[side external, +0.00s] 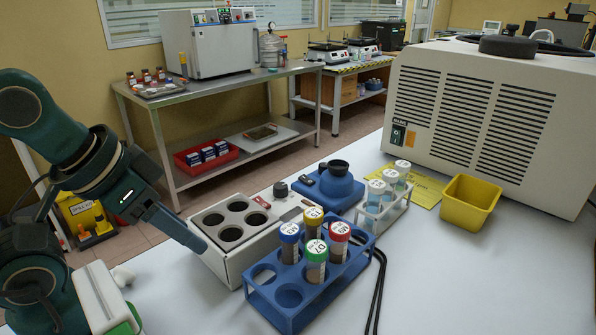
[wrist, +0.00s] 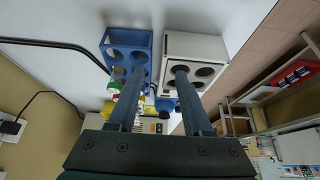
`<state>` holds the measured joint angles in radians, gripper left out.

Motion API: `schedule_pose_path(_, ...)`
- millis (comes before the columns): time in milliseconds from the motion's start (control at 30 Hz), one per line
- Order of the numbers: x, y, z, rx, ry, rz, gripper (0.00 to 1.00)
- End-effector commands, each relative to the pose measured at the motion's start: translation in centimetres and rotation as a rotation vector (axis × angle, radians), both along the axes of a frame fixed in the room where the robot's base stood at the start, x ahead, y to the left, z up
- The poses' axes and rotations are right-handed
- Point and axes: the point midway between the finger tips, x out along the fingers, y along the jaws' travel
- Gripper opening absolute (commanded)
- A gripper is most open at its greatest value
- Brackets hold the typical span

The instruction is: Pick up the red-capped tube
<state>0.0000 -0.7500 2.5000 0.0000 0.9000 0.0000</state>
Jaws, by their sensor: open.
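The red-capped tube (side external: 338,240) stands upright in the blue rack (side external: 290,318), at the right of a cluster with a yellow-capped tube (side external: 313,222), a blue-capped tube (side external: 289,242) and a green-capped tube (side external: 316,262). My gripper (side external: 203,247) is left of the rack in the side view, near the left end of the white block with round wells (side external: 222,262). In the wrist view my gripper (wrist: 160,72) has its two fingers apart with nothing held. The blue rack (wrist: 127,38) shows there beyond the left finger; its tubes are small and partly hidden.
A blue device (side external: 330,187) and a white rack of white-capped vials (side external: 362,222) stand behind the blue rack. A yellow bin (side external: 470,201) and a large vented machine (side external: 480,110) are at the right. A black cable (side external: 378,290) lies beside the rack. The table's front right is clear.

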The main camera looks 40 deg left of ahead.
Motion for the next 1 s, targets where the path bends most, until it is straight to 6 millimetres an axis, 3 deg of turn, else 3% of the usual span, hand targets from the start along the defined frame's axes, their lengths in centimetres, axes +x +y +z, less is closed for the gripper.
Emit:
schedule_pose_path(167, 0.0, 0.0, 0.0, 0.0, 0.0, 0.0, 0.5)
schedule_pose_path(200, 0.0, 0.0, 0.0, 0.0, 0.0, 0.0, 0.54)
schedule_pose_path(267, 0.0, 0.0, 0.0, 0.0, 0.0, 0.0, 0.73)
schedule_pose_path(600, -0.2, 0.0, -0.1, 0.008, 0.011, -0.016, 0.73)
schedule_pose_path(767, 1.0, -0.1, 2.5, 0.033, -0.017, -0.07, 0.73)
schedule_pose_path(1000, 6.0, -1.3, 6.9, 0.07, 0.024, -0.211, 0.73)
